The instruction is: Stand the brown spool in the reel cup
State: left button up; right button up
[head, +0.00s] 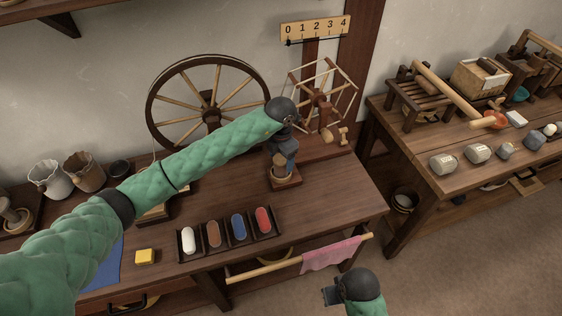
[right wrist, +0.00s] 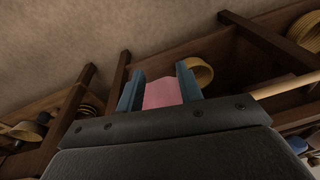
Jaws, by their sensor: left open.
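My left arm reaches across the bench, and its open gripper (head: 284,158) points down over the reel cup (head: 285,181), a small wooden cup on a square base. A brown piece (head: 280,159), which looks like the brown spool, stands upright at the cup between or just beside the fingers. The fingers partly hide it, and I cannot tell how deep it sits. My right gripper (head: 332,295) is low in front of the bench. In the right wrist view its fingers (right wrist: 159,88) are apart and empty, with pink cloth visible beyond them.
A dark tray (head: 233,246) with white, brown, blue and red ovals lies at the bench front, beside a yellow block (head: 145,257). A spoked wheel (head: 209,103) and a yarn winder (head: 320,98) stand behind. Pink cloth (head: 331,253) hangs on the front rail.

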pick_arm(q)
notch_tip(320, 180, up, 5)
jog(key=shift+f+b, duration=0.15)
jog(key=shift+b, duration=0.55)
notch_tip(320, 180, up, 4)
jog(key=shift+b, duration=0.55)
jog(key=shift+r, duration=0.55)
pick_arm(e)
jog(key=shift+t+y, duration=0.3)
jog(key=shift+s+a+r, duration=0.2)
jog(key=shift+a+r, duration=0.05)
jog(key=shift+r, duration=0.45)
jog(key=shift+s+a+r, duration=0.15)
jog(key=shift+a+r, duration=0.1)
jog(key=shift+r, duration=0.4)
jog(key=shift+s+a+r, duration=0.2)
jog(key=shift+a+r, duration=0.05)
jog(key=shift+r, duration=0.45)
pick_arm(q)
jog(key=shift+d, duration=0.1)
